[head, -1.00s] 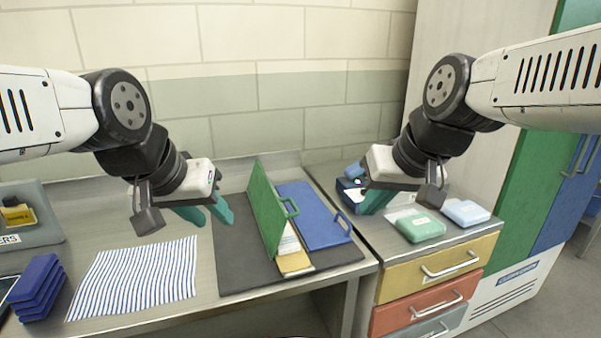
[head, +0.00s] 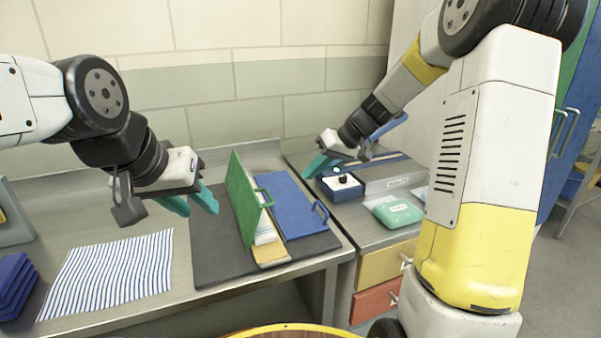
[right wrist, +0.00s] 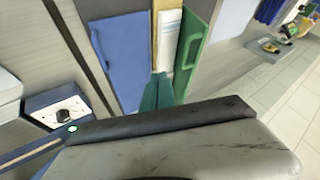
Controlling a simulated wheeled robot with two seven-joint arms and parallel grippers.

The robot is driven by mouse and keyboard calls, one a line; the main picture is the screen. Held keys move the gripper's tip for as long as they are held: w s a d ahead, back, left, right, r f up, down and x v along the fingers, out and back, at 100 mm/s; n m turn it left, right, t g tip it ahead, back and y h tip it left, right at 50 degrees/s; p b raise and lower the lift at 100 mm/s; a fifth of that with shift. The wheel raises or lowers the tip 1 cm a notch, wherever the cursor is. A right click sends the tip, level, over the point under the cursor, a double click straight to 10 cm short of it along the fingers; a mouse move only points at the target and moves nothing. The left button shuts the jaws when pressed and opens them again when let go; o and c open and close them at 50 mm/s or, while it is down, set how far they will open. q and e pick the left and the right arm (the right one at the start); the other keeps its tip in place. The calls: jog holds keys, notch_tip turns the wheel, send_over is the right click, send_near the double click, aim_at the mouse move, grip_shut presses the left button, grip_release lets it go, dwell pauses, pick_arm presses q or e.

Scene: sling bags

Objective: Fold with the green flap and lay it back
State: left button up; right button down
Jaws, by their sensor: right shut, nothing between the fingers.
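The green flap (head: 243,200) stands upright on the dark mat (head: 212,260), with its green handle (head: 264,198) facing right. The blue flap (head: 288,205) lies flat to its right, with a blue handle (head: 321,212). A pale layered piece with a tan end (head: 271,256) lies between them. Both flaps also show in the right wrist view, green (right wrist: 190,45) and blue (right wrist: 122,55). My left gripper (head: 192,204) is open and empty, left of the green flap. My right gripper (head: 313,168) is shut and empty, above the back right, beside a navy box; its fingers (right wrist: 157,92) are together.
A striped cloth (head: 110,275) and stacked navy pieces (head: 15,290) lie left. My right arm covers much of the right side.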

jog(key=a+f, duration=0.5)
jog(key=a, duration=0.3)
jog(key=shift+w+a+f, duration=0.2)
jog(key=shift+a+f, duration=0.05)
jog(key=shift+f, duration=0.05)
jog(key=shift+s+a+r, duration=0.2)
jog(key=shift+a+r, duration=0.4)
jog(key=shift+a, duration=0.1)
